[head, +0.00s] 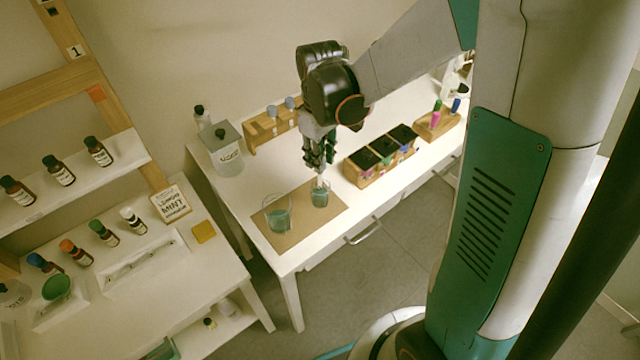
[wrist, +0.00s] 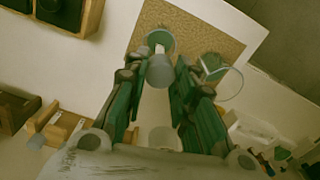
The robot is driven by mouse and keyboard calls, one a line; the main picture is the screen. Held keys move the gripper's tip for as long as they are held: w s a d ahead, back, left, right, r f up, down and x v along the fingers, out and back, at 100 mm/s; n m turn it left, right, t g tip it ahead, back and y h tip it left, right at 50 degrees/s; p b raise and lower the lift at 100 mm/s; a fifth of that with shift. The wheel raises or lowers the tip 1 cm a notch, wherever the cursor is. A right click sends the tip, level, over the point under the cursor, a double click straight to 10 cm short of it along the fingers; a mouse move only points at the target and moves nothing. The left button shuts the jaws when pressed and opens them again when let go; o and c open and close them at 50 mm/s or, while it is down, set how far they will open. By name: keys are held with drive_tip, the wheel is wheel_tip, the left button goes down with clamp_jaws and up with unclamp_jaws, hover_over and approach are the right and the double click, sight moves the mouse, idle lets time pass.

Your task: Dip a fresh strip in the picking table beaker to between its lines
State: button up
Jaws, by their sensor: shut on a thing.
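My gripper (head: 318,168) is shut on a pale strip with a grey-blue grip (wrist: 160,70) and points straight down. The strip's white lower part (wrist: 160,48) hangs over the smaller beaker (head: 320,196), which holds green-blue liquid; in the wrist view this beaker (wrist: 152,36) is just beyond the strip's end. The strip's tip appears at or inside the beaker's mouth; its depth and any lines on it are too small to tell. A larger beaker (head: 279,219) with green liquid stands to the left, also seen in the wrist view (wrist: 216,72).
Both beakers stand on a brown mat (head: 295,239) on the white table. A wooden rack (head: 262,133) with grey-blue-topped pieces and a lidded jar (head: 226,158) stand behind. A wooden box with dark compartments (head: 370,178) is close right. Bottle shelves (head: 120,152) are at left.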

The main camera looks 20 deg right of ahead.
drive_tip(key=shift+r+p, duration=1.25)
drive_tip(key=shift+r, duration=0.8)
